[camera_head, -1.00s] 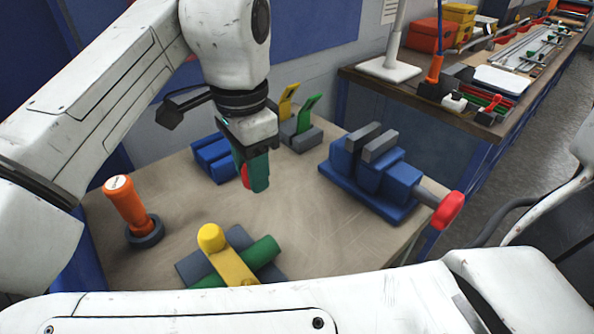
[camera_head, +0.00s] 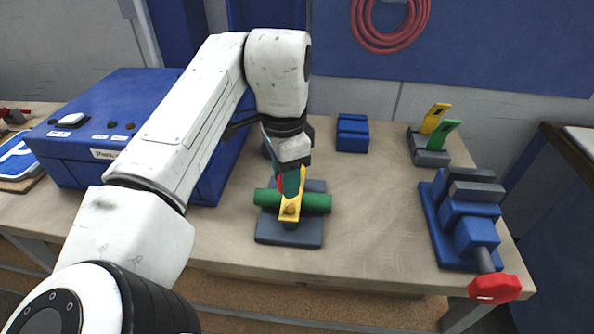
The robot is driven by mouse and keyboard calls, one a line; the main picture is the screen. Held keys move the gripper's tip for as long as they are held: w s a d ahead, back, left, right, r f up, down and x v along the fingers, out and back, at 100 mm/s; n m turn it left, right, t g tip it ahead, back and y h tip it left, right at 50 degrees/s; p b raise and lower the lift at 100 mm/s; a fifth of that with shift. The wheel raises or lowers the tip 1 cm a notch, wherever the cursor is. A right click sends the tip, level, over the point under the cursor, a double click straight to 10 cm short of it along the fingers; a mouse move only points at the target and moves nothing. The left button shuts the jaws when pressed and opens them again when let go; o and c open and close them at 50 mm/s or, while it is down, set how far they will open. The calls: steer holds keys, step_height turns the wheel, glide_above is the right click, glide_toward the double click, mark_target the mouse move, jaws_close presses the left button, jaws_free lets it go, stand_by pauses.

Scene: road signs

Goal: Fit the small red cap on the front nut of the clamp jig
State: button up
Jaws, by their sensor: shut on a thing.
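The clamp jig has a dark grey base (camera_head: 272,235), a green bar (camera_head: 318,203) lying across it and a yellow strap (camera_head: 290,216) over the bar. A small nut (camera_head: 289,209) shows at the strap's front end. My gripper (camera_head: 291,190), with teal fingers, points down over the strap, just behind the front nut in the picture. It is shut on the small red cap (camera_head: 281,184), which shows only as a red sliver at the fingers' left side. The fingers hide most of the cap and part of the strap. I cannot tell whether the cap touches the jig.
A blue vise (camera_head: 452,232) with a red handle (camera_head: 495,289) stands at the right. Yellow and green levered clamps (camera_head: 432,155) and a blue block (camera_head: 352,136) stand behind. A large blue box (camera_head: 100,120) is at the left. Bare tabletop (camera_head: 375,210) lies between jig and vise.

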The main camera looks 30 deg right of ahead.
mark_target(287, 204)
steer(key=shift+f+b, duration=2.35)
steer(key=shift+b, duration=0.2)
steer(key=shift+f, duration=0.8)
steer(key=shift+f, duration=0.25)
steer(key=o, duration=1.1)
step_height(287, 204, up, 11)
steer(key=shift+f, duration=0.1)
